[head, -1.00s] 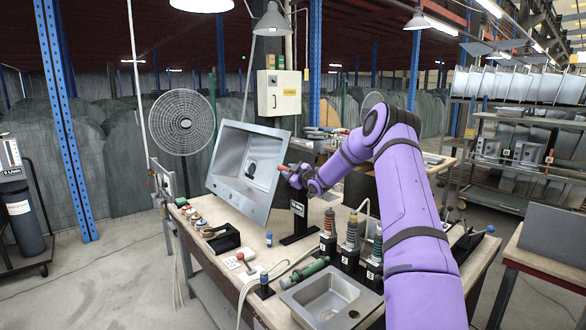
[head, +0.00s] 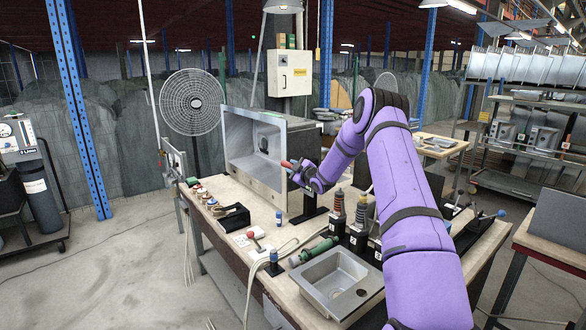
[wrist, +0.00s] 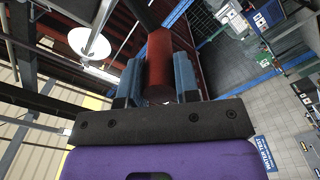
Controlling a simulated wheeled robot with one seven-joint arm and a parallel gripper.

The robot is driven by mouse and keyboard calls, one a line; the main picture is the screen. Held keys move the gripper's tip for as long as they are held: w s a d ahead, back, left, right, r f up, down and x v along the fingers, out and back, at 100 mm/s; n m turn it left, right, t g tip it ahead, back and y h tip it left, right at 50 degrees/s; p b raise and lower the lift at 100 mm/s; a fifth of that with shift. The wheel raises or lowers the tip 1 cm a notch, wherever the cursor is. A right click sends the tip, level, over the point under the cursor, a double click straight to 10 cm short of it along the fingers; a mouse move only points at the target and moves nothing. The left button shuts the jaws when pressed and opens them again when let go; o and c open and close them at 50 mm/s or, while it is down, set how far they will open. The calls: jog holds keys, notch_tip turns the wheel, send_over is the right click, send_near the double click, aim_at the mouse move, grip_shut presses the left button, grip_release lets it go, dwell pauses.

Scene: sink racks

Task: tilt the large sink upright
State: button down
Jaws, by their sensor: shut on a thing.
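The large sink (head: 237,139) is a grey metal basin at the back of the workbench. It stands on edge, close to upright, with its hollow facing me and a dark drain at the back. My gripper (head: 294,168) is beside the sink's right side. It is shut on a red handle (head: 286,163), which sticks out towards the sink. In the wrist view, the red handle (wrist: 159,62) lies between the two blue fingers of my gripper (wrist: 158,78), with a dark bar beyond it. How the handle joins the sink is hidden.
A small sink (head: 318,274) lies on the near bench. Dark bottles with coiled tops (head: 337,212), a green cylinder (head: 316,251) and a black tray (head: 234,218) stand nearby. A fan (head: 191,103) is behind at left.

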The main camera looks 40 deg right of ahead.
jog(key=shift+f, duration=0.2)
jog(key=c, duration=0.8)
grip_release()
jog(key=shift+r, duration=0.1)
jog(key=shift+c, duration=0.2)
jog(key=s, duration=1)
jog(key=shift+s+d, duration=0.2)
jog(key=shift+s, duration=0.2)
